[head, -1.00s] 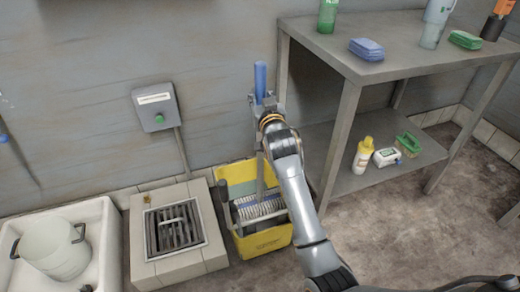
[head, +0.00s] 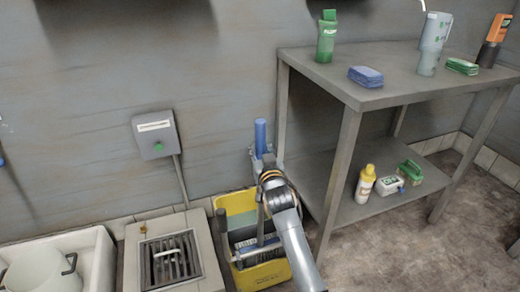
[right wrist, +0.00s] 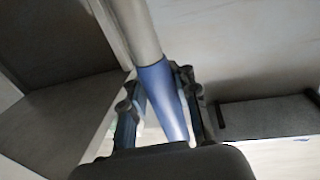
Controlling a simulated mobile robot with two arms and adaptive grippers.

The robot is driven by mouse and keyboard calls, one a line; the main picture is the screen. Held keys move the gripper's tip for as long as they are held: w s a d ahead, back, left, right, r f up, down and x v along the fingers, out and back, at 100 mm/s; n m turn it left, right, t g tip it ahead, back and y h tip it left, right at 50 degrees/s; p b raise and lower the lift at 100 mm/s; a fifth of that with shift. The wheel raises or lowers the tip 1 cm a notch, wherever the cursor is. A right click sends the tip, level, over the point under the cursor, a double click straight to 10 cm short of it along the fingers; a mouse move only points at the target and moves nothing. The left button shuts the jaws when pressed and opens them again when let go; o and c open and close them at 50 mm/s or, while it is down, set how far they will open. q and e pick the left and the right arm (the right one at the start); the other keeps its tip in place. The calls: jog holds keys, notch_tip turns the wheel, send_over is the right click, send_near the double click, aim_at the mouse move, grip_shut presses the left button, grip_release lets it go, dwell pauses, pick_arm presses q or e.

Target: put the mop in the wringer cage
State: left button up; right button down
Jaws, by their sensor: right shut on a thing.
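The mop has a blue grip (head: 260,138) at its top and a grey pole (head: 261,222) running down into the yellow bucket (head: 262,276) on the floor. In the right wrist view, the fingers (right wrist: 162,112) close around a blue part of the mop's pole (right wrist: 163,92). The mop head is low inside the bucket and mostly hidden. I cannot clearly make out the wringer cage or how the head sits in it. My left gripper is not in view.
A metal table (head: 400,88) with bottles and sponges on top stands close on the right. A floor drain (head: 170,262) lies left of the bucket, below a wall switch box (head: 158,135).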

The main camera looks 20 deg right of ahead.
jog(key=c, duration=1)
grip_release()
